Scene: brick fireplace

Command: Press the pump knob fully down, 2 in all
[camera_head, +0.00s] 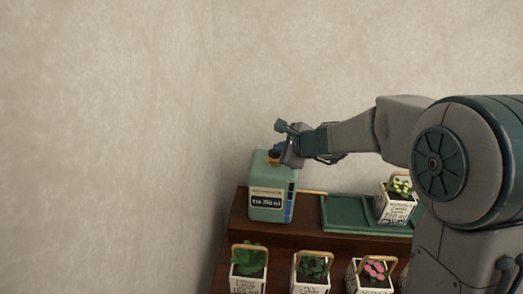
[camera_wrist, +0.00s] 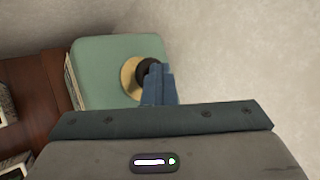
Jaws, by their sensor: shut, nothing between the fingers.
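A green box-shaped dispenser (camera_head: 272,183) with a label on its front stands on the upper wooden shelf in the head view. A dark round pump knob (camera_wrist: 147,70) on a brass-coloured collar (camera_wrist: 130,79) sits on that top. My gripper (camera_wrist: 160,76) is shut and empty, its blue fingers at the knob and partly covering it. In the head view my gripper (camera_head: 277,153) points down at the dispenser's top. I cannot tell whether the fingertips touch the knob or how far down it is.
A green tray (camera_head: 342,215) lies right of the dispenser, with a white potted plant (camera_head: 395,208) at its right end. Several white planters, such as one with leafy green (camera_head: 248,270), stand on the lower step. Bare walls rise behind and at left.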

